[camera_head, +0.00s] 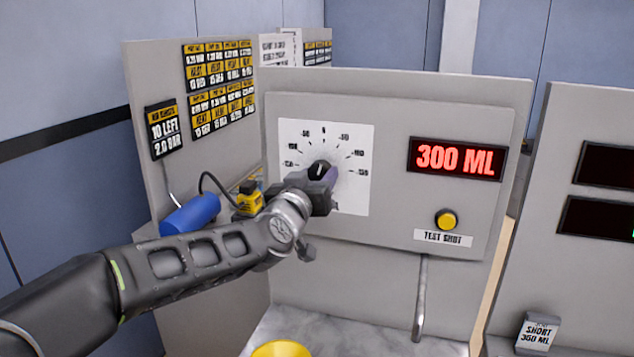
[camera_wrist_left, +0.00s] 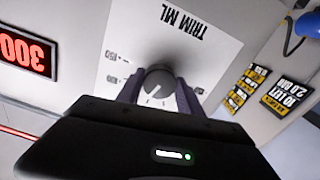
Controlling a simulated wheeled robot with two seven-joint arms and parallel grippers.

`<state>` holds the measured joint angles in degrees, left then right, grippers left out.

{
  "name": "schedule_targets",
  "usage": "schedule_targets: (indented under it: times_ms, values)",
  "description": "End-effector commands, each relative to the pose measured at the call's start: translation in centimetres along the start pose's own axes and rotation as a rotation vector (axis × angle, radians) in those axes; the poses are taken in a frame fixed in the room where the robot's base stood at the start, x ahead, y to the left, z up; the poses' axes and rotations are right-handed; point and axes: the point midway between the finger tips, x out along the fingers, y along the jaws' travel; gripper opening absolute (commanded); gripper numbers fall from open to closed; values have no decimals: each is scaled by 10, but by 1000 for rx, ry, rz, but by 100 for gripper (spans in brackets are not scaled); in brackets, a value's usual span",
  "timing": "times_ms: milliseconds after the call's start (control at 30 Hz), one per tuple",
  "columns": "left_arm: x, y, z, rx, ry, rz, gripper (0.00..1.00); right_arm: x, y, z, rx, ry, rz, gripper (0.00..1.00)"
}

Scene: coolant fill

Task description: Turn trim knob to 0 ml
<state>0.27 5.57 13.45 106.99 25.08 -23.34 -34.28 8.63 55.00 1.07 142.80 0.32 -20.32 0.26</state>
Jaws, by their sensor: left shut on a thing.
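The trim knob (camera_head: 320,167) is a dark round knob in the middle of a white dial plate (camera_head: 353,190) with marks fanned above it. My left gripper (camera_head: 322,180) reaches in from the lower left and is shut on the knob. In the left wrist view the two fingers (camera_wrist_left: 158,93) stand on either side of the grey knob (camera_wrist_left: 157,77). A pale pointer line shows on the knob, but I cannot tell exactly which mark it faces. The red display (camera_head: 457,159) reads 300 ML. My right gripper is not in view.
A yellow button (camera_head: 446,219) labelled TEST SHOT sits below the display. A bent pipe (camera_head: 421,300) hangs beneath it. A yellow round thing (camera_head: 281,349) is at the bottom edge. A blue cylinder (camera_head: 190,214) lies left, behind my arm. Another panel stands at the right.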

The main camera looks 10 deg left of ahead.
Motion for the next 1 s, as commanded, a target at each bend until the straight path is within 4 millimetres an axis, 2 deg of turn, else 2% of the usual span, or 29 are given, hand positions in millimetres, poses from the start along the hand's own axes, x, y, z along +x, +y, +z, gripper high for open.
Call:
schedule_targets:
  times_ms: [400,933,967,1000]
  values:
    - [0,0,1,-250,0,0,3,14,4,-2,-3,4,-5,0]
    - [0,0,0,-296,-1,0,3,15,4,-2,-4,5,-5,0]
    - [0,0,0,-296,-1,0,44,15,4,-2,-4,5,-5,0]
    - [0,0,0,-296,-1,0,47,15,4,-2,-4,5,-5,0]
